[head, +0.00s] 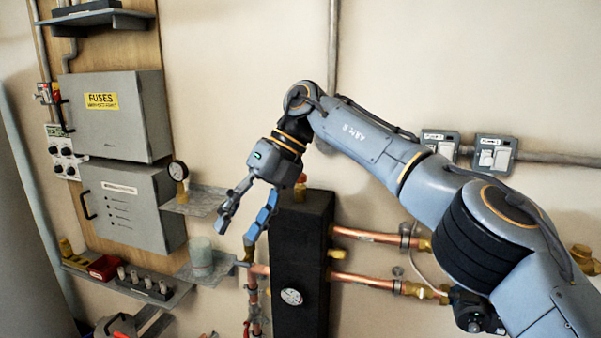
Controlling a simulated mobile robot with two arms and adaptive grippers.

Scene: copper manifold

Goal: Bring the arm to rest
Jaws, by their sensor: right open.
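My right arm reaches in from the right across the wall. My right gripper (242,222) hangs fingers down, open and empty, in front of the left side of a black manifold block (303,250). The fingertips are spread apart, just above a brass fitting and copper pipe at the block's left. Copper pipes (368,237) leave the block to the right, with brass fittings. A round gauge (291,296) sits on the block's front. My left gripper is not in view.
A fuse box (118,125) and a lower grey box (130,205) hang on a wooden board at left. Small shelves hold a gauge (178,171), a clear cup (201,256) and small parts. Wall switches (492,153) are at right. The upper middle wall is mostly clear.

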